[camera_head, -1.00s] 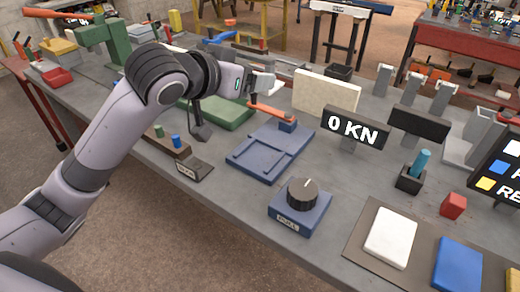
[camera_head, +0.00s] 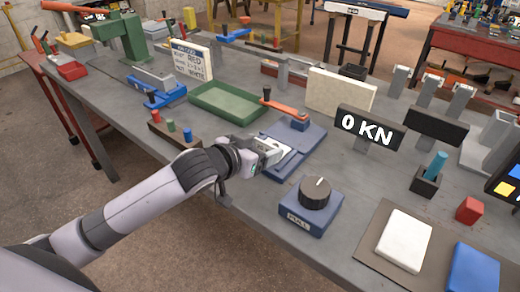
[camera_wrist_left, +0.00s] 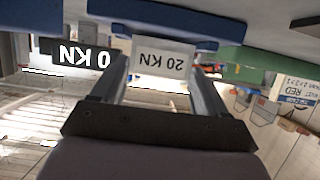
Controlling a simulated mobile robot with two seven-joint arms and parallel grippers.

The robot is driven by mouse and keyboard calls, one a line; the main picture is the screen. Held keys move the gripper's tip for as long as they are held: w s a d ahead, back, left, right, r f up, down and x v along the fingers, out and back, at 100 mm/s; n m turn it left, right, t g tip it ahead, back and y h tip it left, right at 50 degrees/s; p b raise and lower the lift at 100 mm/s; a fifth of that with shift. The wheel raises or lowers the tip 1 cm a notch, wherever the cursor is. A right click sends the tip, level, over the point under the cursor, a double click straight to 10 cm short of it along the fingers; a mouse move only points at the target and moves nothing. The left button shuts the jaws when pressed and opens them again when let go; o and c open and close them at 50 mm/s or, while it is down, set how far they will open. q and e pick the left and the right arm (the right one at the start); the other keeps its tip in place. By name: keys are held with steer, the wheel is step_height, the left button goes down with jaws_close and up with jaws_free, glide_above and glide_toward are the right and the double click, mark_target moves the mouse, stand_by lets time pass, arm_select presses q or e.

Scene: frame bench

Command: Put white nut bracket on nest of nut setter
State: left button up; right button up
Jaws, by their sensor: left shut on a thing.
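The nut setter (camera_head: 312,137) is a blue fixture with a shallow nest and an orange-red lever (camera_head: 288,108) at its back. My left gripper (camera_head: 275,151) is low over the left part of the nest, shut on a small pale piece, the white nut bracket (camera_head: 270,144). My fingers largely hide the bracket, and I cannot tell whether it touches the nest. In the left wrist view, upside down, a light plate marked 20 KN (camera_wrist_left: 162,58) shows between the fingers; I cannot tell whether it is held or behind. My right gripper is not in view.
A black dial on a blue box (camera_head: 312,205) stands in front of the setter. Behind are a 0 KN display (camera_head: 370,127), a cream panel (camera_head: 340,92) and a green tray (camera_head: 228,103). White (camera_head: 403,240) and blue (camera_head: 470,270) pads lie at the right front.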

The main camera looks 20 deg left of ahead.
arm_select(q)
steer(key=shift+f, duration=0.15)
steer(key=shift+f, duration=0.15)
steer(key=o, duration=1.2)
steer(key=shift+c, duration=0.2)
steer(key=v, duration=1.2)
